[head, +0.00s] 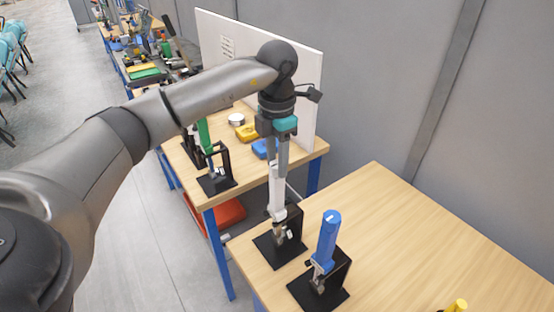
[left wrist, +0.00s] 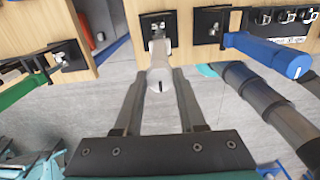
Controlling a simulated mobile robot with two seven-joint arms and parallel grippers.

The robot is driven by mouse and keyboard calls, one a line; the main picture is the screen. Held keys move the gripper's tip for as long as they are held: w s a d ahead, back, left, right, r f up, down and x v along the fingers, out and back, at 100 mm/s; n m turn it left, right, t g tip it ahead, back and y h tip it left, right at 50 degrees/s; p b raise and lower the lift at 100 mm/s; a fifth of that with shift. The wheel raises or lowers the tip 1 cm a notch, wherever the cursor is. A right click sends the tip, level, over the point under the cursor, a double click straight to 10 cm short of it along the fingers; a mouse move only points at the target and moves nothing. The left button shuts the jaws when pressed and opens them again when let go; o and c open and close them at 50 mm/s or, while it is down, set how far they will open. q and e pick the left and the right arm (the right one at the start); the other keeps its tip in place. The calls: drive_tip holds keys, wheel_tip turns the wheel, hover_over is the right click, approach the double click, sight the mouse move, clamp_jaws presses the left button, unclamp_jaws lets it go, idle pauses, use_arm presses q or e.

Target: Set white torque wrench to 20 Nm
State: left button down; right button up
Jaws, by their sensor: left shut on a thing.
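The white torque wrench (head: 277,190) stands upright in a black stand (head: 270,252) near the left corner of the closer wooden table. In the left wrist view, its white handle end (left wrist: 159,77) lies between my fingers. My left gripper (head: 277,165) comes down from above and is shut on the top of the handle. The setting scale is too small to read.
A blue torque wrench (head: 327,238) stands in its own black stand just right of the white one. A green wrench (head: 204,133) stands on the table behind. A white panel (head: 308,80) rises behind that table. The closer table's right side (head: 400,235) is mostly clear.

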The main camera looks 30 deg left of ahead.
use_arm(q)
drive_tip(key=shift+r, duration=0.1)
idle(0.4)
drive_tip(key=shift+c, duration=2.4)
unclamp_jaws()
wheel_tip(320, 180, up, 7)
drive_tip(key=shift+f+b, duration=0.15)
drive_tip(key=shift+b, duration=0.35)
wheel_tip(320, 180, up, 8)
drive_tip(key=p, duration=0.2)
drive_tip(key=shift+r, duration=0.25)
drive_tip(key=shift+f, duration=0.1)
